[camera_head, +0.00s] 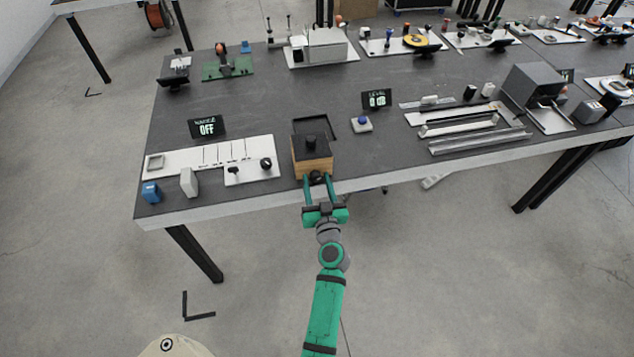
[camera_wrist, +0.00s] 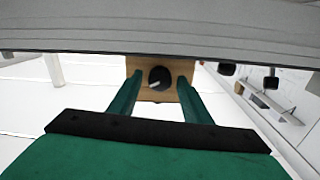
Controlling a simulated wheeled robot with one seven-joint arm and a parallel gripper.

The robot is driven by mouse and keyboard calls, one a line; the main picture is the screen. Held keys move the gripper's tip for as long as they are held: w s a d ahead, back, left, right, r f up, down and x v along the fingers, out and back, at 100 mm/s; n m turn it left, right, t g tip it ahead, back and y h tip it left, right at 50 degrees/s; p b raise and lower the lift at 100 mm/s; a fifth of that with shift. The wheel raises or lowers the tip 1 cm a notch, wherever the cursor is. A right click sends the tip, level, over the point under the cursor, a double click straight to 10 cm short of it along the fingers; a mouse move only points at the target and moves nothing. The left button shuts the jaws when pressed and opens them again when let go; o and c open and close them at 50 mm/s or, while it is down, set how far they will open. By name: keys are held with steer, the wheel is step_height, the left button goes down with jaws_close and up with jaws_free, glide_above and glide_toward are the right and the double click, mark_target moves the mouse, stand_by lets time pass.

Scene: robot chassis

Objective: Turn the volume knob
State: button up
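The volume knob (camera_head: 317,176) is a dark round knob on the front face of a wooden box (camera_head: 312,160) with a black top, at the table's front edge. In the wrist view the knob (camera_wrist: 159,77) shows a pale pointer line, slanting. My gripper (camera_head: 318,184) is open, with one green finger on each side of the knob. In the wrist view the fingers (camera_wrist: 160,88) stand apart, with gaps between them and the knob; I cannot tell how deep the tips reach. A small display (camera_head: 376,99) behind the box reads LEVEL 0 dB.
Left of the box lies a white panel (camera_head: 205,158) with a display (camera_head: 207,126) reading OFF. A blue button block (camera_head: 362,124) is to the right, then metal rails (camera_head: 470,130). The table edge runs beside my gripper; the floor in front is clear.

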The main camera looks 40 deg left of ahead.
steer(key=c, duration=0.8)
steer(key=shift+m, duration=0.5)
steer(key=m, duration=0.5)
steer(key=shift+m, duration=0.3)
steer(key=m, duration=0.5)
steer(key=shift+m, duration=0.4)
steer(key=o, duration=1)
steer(key=shift+o, duration=0.2)
steer(key=shift+d+f, duration=0.1)
